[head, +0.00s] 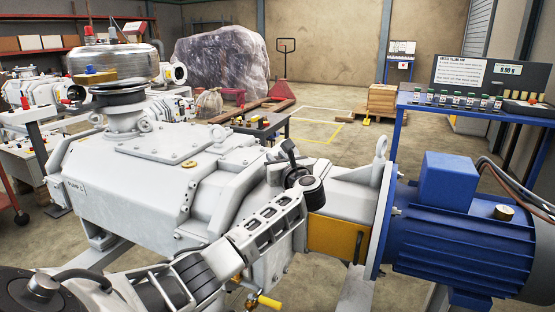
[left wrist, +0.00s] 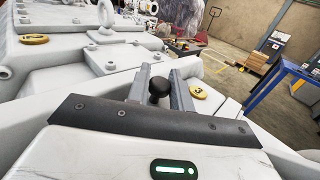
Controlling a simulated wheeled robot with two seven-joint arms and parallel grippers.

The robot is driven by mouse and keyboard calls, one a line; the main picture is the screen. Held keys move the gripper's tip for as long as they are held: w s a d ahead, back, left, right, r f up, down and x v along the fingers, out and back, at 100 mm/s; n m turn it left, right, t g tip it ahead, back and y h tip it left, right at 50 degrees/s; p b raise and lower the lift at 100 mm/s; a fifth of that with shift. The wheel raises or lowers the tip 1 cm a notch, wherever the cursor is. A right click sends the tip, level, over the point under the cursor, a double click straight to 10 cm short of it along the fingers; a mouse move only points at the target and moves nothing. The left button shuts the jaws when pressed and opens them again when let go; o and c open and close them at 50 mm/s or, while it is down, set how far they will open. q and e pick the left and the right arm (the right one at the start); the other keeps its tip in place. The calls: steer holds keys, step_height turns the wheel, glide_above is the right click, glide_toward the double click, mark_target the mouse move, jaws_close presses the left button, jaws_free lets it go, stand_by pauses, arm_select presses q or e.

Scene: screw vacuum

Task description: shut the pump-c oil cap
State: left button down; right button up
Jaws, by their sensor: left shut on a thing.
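The pump (head: 130,170) is a large white machine with a small label on its left face. The oil cap (left wrist: 158,88) shows in the left wrist view as a round black knob between the fingers. My left gripper (left wrist: 160,84) is shut on it, one grey finger on each side. In the head view my left arm comes in from the lower left and its gripper (head: 294,166) is at the pump's right part, beside the blue motor. The wrist hides the cap's seat there. My right gripper is not in view.
A blue motor (head: 455,240) stands close on the right. A blue-framed stand (head: 470,108) with several small bottles is behind it. A silver canister (head: 122,62) rises from the pump's top. The floor behind is partly clear.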

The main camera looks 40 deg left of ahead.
arm_select(q)
steer(key=shift+w+d, duration=0.1)
steer(key=shift+d+r, duration=0.1)
steer(key=shift+r, duration=0.1)
steer(key=shift+w+r, duration=0.15)
steer(key=shift+r, duration=0.1)
steer(key=shift+d, duration=0.1)
stand_by(0.8)
steer(key=c, duration=1.3)
jaws_free()
steer(key=shift+w, duration=0.1)
steer(key=shift+f, duration=0.1)
